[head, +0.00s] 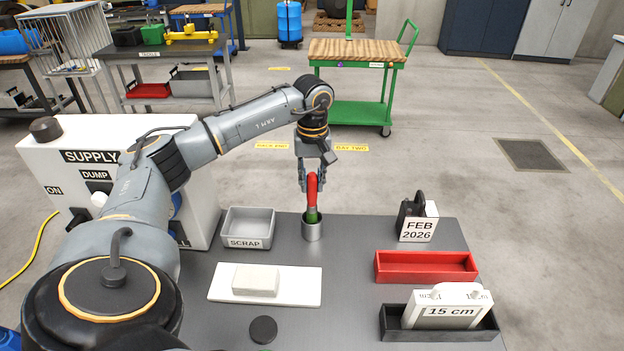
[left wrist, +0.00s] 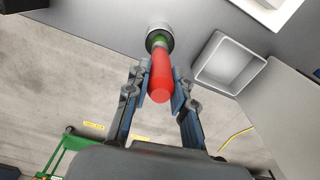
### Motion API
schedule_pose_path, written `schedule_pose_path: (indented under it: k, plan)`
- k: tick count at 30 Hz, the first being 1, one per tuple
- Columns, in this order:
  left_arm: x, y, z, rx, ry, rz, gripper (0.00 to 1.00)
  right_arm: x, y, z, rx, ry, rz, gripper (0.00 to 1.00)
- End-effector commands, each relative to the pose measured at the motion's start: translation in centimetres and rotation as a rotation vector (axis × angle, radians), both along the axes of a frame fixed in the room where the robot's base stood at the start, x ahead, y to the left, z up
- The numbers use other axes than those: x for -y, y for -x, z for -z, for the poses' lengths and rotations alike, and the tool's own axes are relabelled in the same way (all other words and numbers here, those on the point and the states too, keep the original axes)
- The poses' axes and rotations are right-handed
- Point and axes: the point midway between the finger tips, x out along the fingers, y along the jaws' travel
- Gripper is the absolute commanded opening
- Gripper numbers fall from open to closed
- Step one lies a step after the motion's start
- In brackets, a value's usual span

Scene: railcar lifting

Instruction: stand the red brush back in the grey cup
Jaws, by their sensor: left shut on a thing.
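The red brush (head: 312,188) has a red handle and a green lower part. It is upright above the grey cup (head: 313,231), with its green end at the cup's mouth. I cannot tell how deep it sits. My left gripper (head: 312,182) is shut on the red handle from above. In the left wrist view the red brush (left wrist: 161,78) lies between the two fingers of my left gripper (left wrist: 160,95), and its green end meets the opening of the grey cup (left wrist: 160,32). My right gripper is not in view.
A grey SCRAP bin (head: 248,228) stands left of the cup. A white board (head: 303,287) with a pale block (head: 256,280) lies in front. A red tray (head: 426,266), a dark tray (head: 484,330) and a FEB 2026 sign (head: 418,230) stand at right. A white SUPPLY box (head: 130,135) is at left.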

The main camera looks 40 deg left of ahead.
Motion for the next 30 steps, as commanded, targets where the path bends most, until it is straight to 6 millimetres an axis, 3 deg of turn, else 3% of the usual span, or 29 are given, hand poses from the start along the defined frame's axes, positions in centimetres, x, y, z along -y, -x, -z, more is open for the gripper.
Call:
schedule_pose_path:
  k: [30]
  plan:
    - [0.0, 0.0, 2.6, 0.000, 0.000, 0.000, 0.00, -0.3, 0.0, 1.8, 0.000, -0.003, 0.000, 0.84]
